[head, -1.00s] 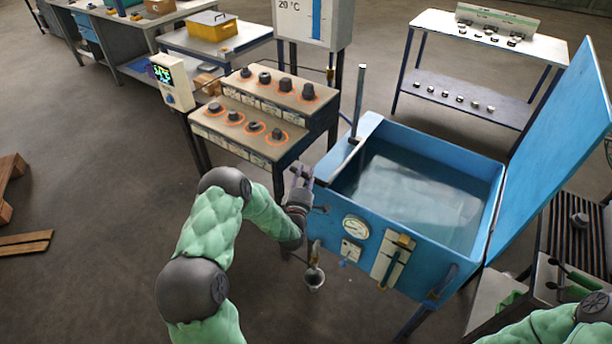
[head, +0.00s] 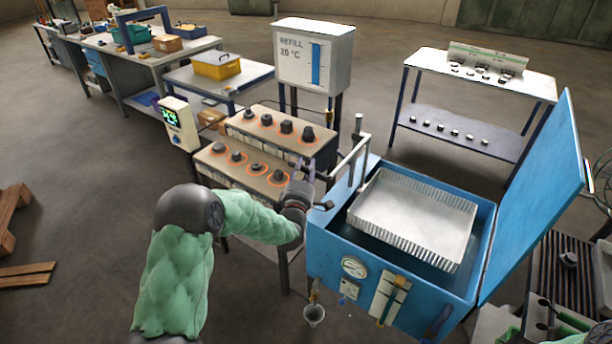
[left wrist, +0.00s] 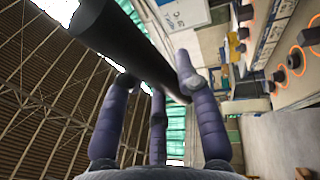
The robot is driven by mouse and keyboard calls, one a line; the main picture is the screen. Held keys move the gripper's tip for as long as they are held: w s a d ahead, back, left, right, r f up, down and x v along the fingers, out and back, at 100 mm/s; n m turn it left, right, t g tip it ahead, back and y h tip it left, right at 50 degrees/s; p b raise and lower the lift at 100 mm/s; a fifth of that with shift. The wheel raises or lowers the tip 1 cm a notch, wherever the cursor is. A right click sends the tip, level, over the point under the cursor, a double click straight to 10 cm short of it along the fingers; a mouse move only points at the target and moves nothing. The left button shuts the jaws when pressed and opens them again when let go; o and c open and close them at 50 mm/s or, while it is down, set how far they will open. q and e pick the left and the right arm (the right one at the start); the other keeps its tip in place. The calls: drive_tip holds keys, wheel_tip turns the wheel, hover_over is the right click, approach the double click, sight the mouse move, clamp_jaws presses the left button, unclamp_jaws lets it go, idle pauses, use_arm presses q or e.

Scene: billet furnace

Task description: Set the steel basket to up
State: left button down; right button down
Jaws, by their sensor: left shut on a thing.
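The steel basket (head: 415,217) is a shallow, ribbed metal tray. It shows in the head view above the water in the blue tank (head: 330,257), near the level of the tank's rim, and looks empty. A bent metal arm (head: 354,158) rises beside it at the tank's left edge. My left gripper (head: 304,170) is at the tank's left, shut on a dark bar handle (left wrist: 125,45), which crosses between its purple fingers in the left wrist view.
The tank's blue lid (head: 540,200) stands open at the right. A stepped rack (head: 262,150) with several dark parts stands close to my left gripper. A white table (head: 480,80) is behind the tank. A small cup (head: 313,314) hangs at the tank's front left.

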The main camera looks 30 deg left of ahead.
use_arm(q)
drive_tip(key=shift+r, duration=0.4)
drive_tip(key=c, duration=0.9)
unclamp_jaws()
drive_tip(key=shift+f, duration=0.15)
drive_tip(key=v, duration=1.2)
